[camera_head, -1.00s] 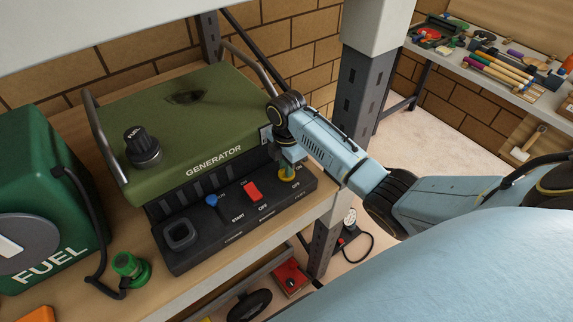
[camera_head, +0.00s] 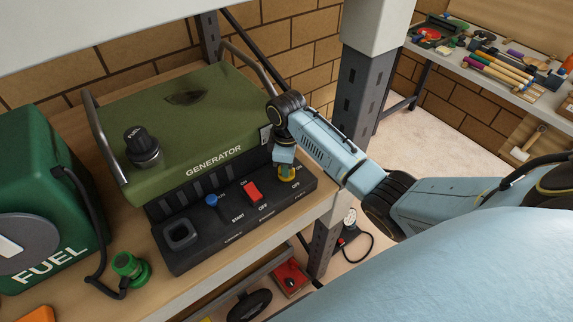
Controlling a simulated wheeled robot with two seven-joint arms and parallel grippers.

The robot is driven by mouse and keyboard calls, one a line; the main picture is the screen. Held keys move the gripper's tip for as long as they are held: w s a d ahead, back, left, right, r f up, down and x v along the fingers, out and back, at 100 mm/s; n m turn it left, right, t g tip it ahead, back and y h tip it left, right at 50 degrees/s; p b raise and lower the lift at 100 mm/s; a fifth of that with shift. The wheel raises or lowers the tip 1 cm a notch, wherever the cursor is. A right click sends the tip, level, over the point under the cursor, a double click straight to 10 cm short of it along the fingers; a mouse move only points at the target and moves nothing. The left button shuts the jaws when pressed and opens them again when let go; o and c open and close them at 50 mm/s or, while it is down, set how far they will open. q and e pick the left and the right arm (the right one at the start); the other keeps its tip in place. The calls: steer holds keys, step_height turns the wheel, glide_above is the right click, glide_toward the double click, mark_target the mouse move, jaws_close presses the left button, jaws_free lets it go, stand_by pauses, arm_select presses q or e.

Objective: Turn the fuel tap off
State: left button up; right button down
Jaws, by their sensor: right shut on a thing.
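The green generator (camera_head: 190,125) stands on a wooden shelf, with a black control panel (camera_head: 215,235) along its front. The fuel tap (camera_head: 288,172) is a small yellow piece at the panel's right end, with an "OFF" label below it. My right gripper (camera_head: 286,164) reaches down over the tap from the right and is shut on it. The gripper hides most of the tap, so its exact angle is hard to tell. My left gripper is not in view.
A red switch (camera_head: 252,192) and a blue knob (camera_head: 211,200) sit left of the tap on the panel. A green fuel can (camera_head: 45,190) with a black hose stands at the left. A metal shelf post (camera_head: 365,85) rises behind my right arm.

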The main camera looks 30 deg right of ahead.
steer(key=m, duration=0.4)
steer(key=shift+m, duration=2.2)
steer(key=c, duration=1.4)
jaws_free()
steer(key=shift+c, duration=0.2)
steer(key=shift+r, duration=0.15)
step_height(320, 180, up, 13)
